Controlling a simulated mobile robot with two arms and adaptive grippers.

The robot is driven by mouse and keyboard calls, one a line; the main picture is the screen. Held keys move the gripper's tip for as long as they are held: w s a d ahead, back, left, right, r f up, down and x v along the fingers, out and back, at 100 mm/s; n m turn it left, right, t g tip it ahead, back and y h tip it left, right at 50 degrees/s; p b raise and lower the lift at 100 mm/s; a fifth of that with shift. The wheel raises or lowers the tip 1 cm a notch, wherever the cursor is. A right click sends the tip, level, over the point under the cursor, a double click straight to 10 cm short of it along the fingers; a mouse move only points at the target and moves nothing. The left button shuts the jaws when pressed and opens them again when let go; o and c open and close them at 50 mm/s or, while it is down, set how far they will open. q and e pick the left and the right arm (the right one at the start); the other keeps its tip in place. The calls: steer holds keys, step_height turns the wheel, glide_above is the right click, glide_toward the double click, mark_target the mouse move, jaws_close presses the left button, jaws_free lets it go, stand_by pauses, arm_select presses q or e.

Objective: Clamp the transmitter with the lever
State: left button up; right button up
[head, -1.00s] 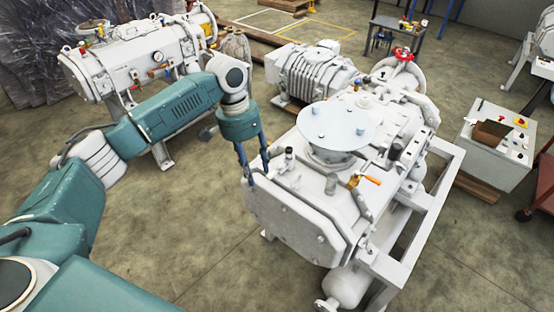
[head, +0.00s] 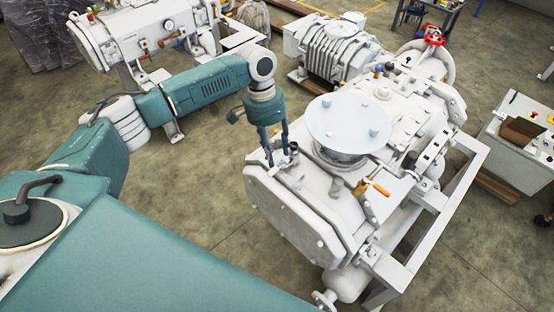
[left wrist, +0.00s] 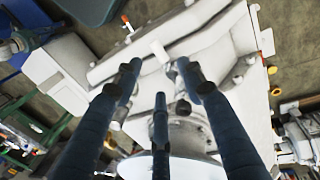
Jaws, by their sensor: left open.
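The white vacuum pump (head: 300,212) fills the middle of the head view, with a pale round disc (head: 348,122) on top. A small orange-handled lever (head: 379,189) sits on its right side. A small upright fitting (head: 294,150) stands beside my left gripper; I cannot tell whether it is the transmitter. My left gripper (head: 277,157) is open, fingers pointing down just over the pump's top near its left front edge. In the left wrist view, the spread fingers (left wrist: 158,85) hang over the pump casing, with a pale block (left wrist: 160,50) beyond them. No hold shows. My right gripper is out of view.
A ribbed white machine (head: 330,48) stands behind the pump, and a white cylinder machine (head: 130,35) at the upper left. A red valve wheel (head: 433,36) is at the back. A grey cabinet (head: 520,130) stands right.

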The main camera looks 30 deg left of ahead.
mark_target(278, 167)
arm_select(q)
steer(key=f, duration=0.3)
steer(key=d+f+p, duration=0.1)
steer(key=f, duration=0.1)
steer(key=shift+f, duration=0.25)
steer(key=c, duration=0.3)
jaws_close()
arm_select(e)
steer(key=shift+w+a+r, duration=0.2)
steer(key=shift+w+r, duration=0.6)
